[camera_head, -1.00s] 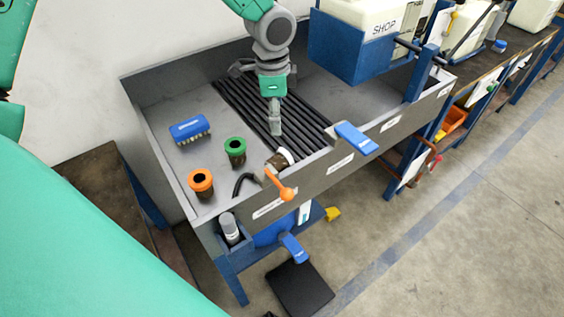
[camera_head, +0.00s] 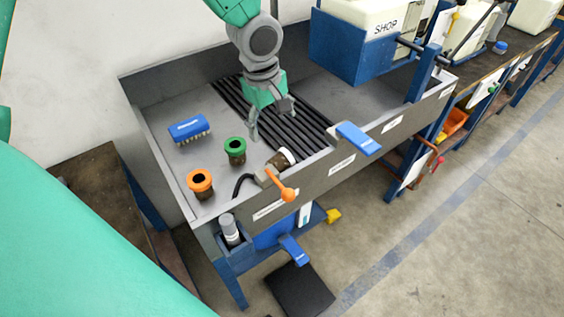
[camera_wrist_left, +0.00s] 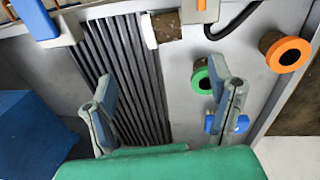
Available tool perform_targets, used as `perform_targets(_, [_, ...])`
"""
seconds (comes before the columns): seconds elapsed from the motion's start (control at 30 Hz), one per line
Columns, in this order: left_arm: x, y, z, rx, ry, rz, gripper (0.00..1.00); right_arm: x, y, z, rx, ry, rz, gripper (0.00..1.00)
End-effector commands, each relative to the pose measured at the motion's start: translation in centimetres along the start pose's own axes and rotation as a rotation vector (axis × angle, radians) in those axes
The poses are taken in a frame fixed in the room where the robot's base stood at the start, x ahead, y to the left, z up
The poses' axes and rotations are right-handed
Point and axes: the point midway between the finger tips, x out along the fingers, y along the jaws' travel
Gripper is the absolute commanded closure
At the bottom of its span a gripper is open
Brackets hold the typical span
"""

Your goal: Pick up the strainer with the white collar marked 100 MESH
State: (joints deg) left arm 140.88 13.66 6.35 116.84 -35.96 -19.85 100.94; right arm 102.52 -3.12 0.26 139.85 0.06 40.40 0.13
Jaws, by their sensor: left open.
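The strainer with the white collar (camera_head: 286,155) lies on its side at the front of the grey sink, beside the orange-handled tap. It has a brown mesh body, and no marking is readable on the collar. It also shows at the top of the left wrist view (camera_wrist_left: 149,31). My left gripper (camera_head: 271,126) is open and empty above the dark slats, just behind the strainer and apart from it. In the left wrist view its spread fingers (camera_wrist_left: 162,78) point toward the strainer. My right gripper is not in view.
Strainers with green (camera_head: 235,145) and orange (camera_head: 200,180) collars stand upright at the left. A blue brush (camera_head: 189,128) lies behind them. The orange tap handle (camera_head: 287,194), a dark hose (camera_head: 241,184) and a blue lever (camera_head: 357,139) are along the front rim.

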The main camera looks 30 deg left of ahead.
Motion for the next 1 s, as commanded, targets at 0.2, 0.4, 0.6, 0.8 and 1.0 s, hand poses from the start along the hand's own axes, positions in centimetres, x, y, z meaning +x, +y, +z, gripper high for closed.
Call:
perform_targets(0.2, [3.9, -0.2, 0.0, -0.01, -0.001, -0.005, 0.24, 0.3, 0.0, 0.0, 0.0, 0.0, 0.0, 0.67])
perform_targets(0.4, [7.3, -0.1, 0.0, -0.008, -0.001, -0.003, 0.24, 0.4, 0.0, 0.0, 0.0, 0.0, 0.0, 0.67])
perform_targets(0.6, [8.6, -0.1, 0.0, -0.007, 0.001, -0.001, 0.24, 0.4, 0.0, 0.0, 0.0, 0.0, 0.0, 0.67])
perform_targets(0.8, [11.3, -0.7, -0.5, -0.007, -0.001, -0.004, 0.24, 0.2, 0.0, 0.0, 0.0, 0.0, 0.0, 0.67])
perform_targets(1.0, [13.5, -0.7, -0.5, -0.008, -0.001, -0.001, 0.24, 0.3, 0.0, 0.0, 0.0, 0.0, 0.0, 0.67])
